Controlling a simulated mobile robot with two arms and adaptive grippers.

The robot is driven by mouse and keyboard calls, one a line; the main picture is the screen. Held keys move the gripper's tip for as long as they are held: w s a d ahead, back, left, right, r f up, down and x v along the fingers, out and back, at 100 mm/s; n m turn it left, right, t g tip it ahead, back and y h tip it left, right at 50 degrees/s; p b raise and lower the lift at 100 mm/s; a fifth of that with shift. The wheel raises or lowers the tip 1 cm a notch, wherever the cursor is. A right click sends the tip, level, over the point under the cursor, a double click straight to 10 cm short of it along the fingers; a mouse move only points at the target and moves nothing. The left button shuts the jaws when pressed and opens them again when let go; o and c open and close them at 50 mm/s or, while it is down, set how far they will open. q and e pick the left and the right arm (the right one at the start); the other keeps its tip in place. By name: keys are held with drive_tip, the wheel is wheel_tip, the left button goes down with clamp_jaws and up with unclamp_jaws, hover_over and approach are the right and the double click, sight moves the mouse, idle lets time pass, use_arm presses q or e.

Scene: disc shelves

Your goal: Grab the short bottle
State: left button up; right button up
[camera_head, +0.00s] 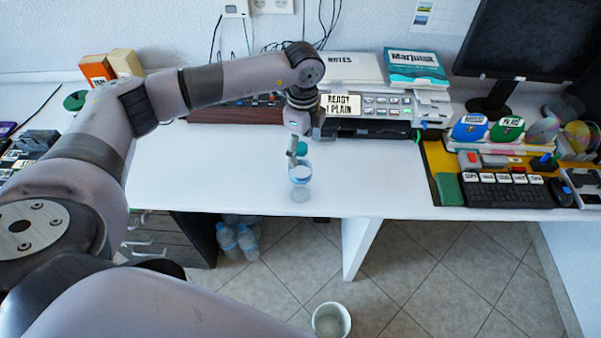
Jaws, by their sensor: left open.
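A short clear bottle (300,174) with a blue band and a teal cap stands upright on the white desk (235,185), near its front edge. My left arm reaches in from the left, and its gripper (297,150) points down at the bottle's cap. The gripper is open. One finger shows just left of the cap; the other finger is hard to make out. I cannot tell whether the gripper touches the bottle. My right gripper is not in view.
A printer (370,126) stands behind the bottle. A yellow mat (437,156) with a keyboard (505,192) lies to the right. The desk around the bottle is clear. Below are several bottles (238,240) and a white bin (331,320) on the floor.

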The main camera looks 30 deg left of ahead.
sight(300, 162)
use_arm(q)
drive_tip(key=f, duration=0.1)
drive_tip(key=f+p, duration=0.1)
drive_tip(key=f, duration=0.1)
drive_tip(key=f+p, duration=0.1)
drive_tip(key=f, duration=0.1)
drive_tip(key=shift+s+a+f, duration=0.1)
drive_tip(key=shift+s+f, duration=0.1)
drive_tip(key=shift+s, duration=0.2)
drive_tip(key=shift+f, duration=0.25)
drive_tip(key=shift+c, duration=0.5)
drive_tip(key=c, duration=0.8)
